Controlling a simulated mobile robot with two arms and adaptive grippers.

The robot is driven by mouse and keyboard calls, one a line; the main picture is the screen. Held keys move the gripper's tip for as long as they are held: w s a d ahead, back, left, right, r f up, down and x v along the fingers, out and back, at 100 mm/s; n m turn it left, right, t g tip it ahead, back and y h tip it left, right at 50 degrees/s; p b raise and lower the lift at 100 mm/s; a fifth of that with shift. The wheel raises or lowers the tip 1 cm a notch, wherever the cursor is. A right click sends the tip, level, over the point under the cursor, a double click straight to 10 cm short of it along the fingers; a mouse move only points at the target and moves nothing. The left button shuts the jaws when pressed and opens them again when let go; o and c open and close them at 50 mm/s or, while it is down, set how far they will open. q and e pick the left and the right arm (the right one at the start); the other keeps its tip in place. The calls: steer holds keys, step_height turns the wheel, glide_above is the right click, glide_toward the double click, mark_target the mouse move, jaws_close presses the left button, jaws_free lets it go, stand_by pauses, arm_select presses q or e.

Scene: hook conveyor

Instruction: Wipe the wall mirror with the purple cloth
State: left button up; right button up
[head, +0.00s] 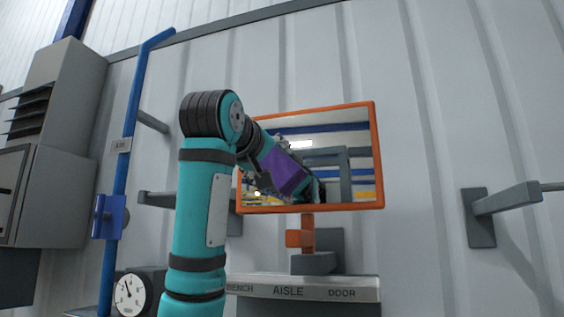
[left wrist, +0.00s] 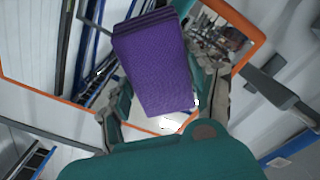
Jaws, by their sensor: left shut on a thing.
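The wall mirror (head: 350,127) has an orange frame and hangs on the pale ribbed wall in the head view. Its glass reflects blue, white and yellow bars. The purple cloth (head: 286,174) is in front of the lower left of the glass. In the left wrist view the cloth (left wrist: 155,68) is a folded purple pad with the mirror frame (left wrist: 52,97) behind it. My left gripper (left wrist: 170,90) is shut on the cloth, one finger on each side. I cannot tell whether the cloth touches the glass. My right gripper is out of view.
A grey bracket (head: 505,199) sticks out of the wall at right. An orange post (head: 307,234) stands under the mirror, above a sign reading BENCH, AISLE, DOOR (head: 290,291). A blue pole (head: 133,130), grey cabinet (head: 62,150) and dial gauge (head: 131,294) are at left.

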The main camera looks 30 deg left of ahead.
arm_select(q)
steer(key=shift+a, duration=0.2)
steer(key=shift+s+d, duration=0.1)
steer(key=shift+s+d+f+b, duration=0.1)
steer(key=shift+s+d+b, duration=0.1)
steer(key=shift+s+b, duration=0.3)
steer(key=b+v, duration=0.1)
steer(key=v, duration=0.3)
steer(key=shift+s, duration=0.35)
steer(key=shift+s+b, duration=0.1)
steer(key=shift+b, duration=0.25)
